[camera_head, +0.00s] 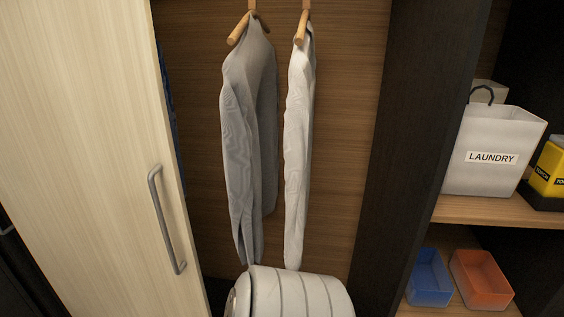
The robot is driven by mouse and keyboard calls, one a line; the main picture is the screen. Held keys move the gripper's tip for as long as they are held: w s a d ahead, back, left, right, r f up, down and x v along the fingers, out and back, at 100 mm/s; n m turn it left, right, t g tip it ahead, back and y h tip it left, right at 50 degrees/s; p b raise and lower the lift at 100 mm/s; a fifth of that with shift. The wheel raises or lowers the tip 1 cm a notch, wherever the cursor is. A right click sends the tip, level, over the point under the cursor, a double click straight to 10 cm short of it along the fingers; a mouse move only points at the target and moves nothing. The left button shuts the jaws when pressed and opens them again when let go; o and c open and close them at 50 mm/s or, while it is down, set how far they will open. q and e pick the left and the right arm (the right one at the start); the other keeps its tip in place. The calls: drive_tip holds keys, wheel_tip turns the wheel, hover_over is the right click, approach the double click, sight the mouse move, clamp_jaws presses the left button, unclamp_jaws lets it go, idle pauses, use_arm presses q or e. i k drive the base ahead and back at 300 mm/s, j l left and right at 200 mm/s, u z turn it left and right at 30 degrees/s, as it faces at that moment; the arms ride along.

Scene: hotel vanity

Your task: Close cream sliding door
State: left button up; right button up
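The cream sliding door (85,130) fills the left of the head view, with pale vertical wood grain. A grey bar handle (163,222) stands upright near its right edge. The door covers the left part of the wardrobe, and the opening to its right stands uncovered up to a dark upright panel. Neither of my grippers shows in this view. A ribbed white rounded part at the bottom middle looks like one of my arm links, in front of the opening and apart from the handle.
A grey garment (250,140) and a white garment (298,150) hang in the opening. Right of the dark panel (415,140), shelves hold a laundry bag (493,140), a yellow box (549,165), a blue bin (428,280) and an orange bin (481,282).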

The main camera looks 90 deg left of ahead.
sight(90, 182)
drive_tip(key=u, duration=4.1)
